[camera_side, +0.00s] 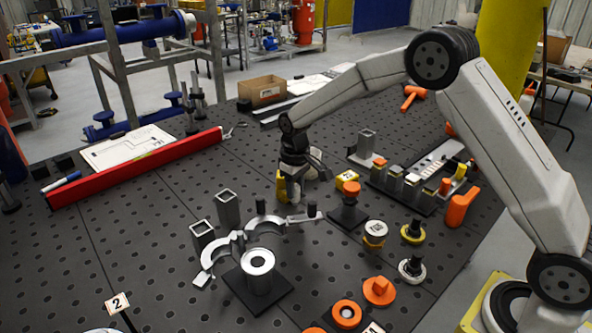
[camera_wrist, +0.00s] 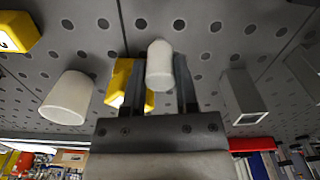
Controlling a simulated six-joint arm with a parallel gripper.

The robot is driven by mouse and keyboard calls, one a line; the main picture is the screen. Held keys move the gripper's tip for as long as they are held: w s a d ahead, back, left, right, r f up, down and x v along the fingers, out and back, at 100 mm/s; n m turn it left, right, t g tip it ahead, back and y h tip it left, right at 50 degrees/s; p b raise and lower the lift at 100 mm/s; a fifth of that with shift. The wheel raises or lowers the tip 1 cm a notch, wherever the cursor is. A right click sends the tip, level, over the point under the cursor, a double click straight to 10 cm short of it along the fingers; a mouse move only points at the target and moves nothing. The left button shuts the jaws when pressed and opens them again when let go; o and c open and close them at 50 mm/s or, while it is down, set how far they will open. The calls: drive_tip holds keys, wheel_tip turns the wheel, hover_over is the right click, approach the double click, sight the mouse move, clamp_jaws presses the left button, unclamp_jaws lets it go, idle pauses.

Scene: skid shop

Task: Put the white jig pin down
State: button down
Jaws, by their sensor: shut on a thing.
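My gripper (camera_wrist: 160,85) is shut on the white jig pin (camera_wrist: 160,66), a small pale cylinder with a rounded end, between its two dark fingers in the wrist view. In the side view my gripper (camera_side: 296,182) is low over the dark perforated table (camera_side: 150,250), near its middle. I cannot tell whether the held pin touches the table. A second white, tapered piece (camera_wrist: 68,97) stands to the left in the wrist view, apart from the fingers. A yellow block (camera_wrist: 124,84) is close behind the left finger; it also shows beside my gripper in the side view (camera_side: 281,189).
Grey square tubes (camera_side: 228,209) and curved metal clamps (camera_side: 265,225) are at front left.

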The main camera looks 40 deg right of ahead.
drive_tip(key=shift+w+f, duration=0.2)
drive_tip(key=shift+f, duration=1.6)
drive_tip(key=shift+f, duration=0.1)
drive_tip(key=shift+c, duration=1.9)
unclamp_jaws()
wheel_tip(320, 180, up, 12)
drive_tip(key=shift+r, duration=0.15)
drive_tip(key=shift+s, duration=0.1)
